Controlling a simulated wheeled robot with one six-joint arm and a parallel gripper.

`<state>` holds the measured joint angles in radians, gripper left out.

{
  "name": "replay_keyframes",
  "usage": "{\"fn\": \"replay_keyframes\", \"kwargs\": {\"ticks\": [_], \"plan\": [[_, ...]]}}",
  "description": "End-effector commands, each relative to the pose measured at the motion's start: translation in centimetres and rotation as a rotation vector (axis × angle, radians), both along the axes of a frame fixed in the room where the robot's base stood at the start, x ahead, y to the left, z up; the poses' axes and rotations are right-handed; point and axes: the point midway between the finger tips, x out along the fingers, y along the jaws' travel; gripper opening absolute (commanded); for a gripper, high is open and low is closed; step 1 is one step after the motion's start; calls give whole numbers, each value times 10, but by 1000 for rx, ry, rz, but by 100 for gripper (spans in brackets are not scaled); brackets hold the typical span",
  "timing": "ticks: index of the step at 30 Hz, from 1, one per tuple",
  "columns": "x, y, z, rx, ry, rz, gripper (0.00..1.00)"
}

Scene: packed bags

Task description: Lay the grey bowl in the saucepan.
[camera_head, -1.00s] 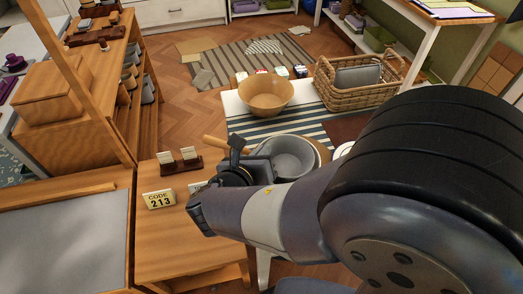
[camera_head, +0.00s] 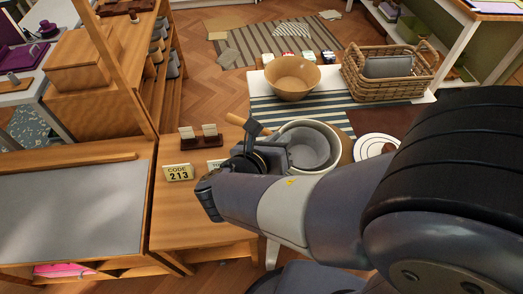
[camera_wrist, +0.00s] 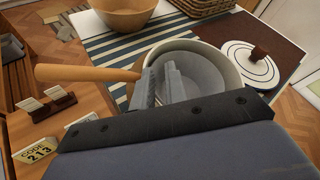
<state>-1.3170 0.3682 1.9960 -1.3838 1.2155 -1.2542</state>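The saucepan (camera_head: 337,146) is white-rimmed with a wooden handle (camera_head: 236,119) and stands on the table's right part. It also shows in the wrist view (camera_wrist: 236,72), its handle (camera_wrist: 85,73) pointing left. The grey bowl (camera_head: 312,149) is within the saucepan's rim, and its inside shows in the wrist view (camera_wrist: 203,76). Whether it rests on the saucepan's bottom is hidden. My gripper (camera_wrist: 160,72) is at the bowl's left side, its two fingers close together on the bowl's wall. In the head view my wrist hides part of the contact.
A white ringed lid (camera_wrist: 248,66) with a dark knob lies right of the saucepan. A wooden bowl (camera_head: 292,78) and a wicker basket (camera_head: 385,88) stand behind on a striped cloth (camera_head: 300,116). Card holders (camera_head: 200,138) and a code sign (camera_head: 178,172) stand to the left.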

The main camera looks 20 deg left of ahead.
Motion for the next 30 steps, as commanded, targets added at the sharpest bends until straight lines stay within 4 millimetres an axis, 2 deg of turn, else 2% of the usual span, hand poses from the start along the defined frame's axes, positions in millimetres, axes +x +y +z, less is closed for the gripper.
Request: {"fn": "replay_keyframes", "kwargs": {"ticks": [1,9,15,20,28,30], "plan": [[-11,3,5,2,-1,6,13],[-56,9,24,3,-2,6,13],[-78,11,33,3,-2,2,13],[-86,11,36,1,-3,1,13],[-86,11,36,2,-2,-1,13],[-86,11,36,2,-2,-1,18]]}}
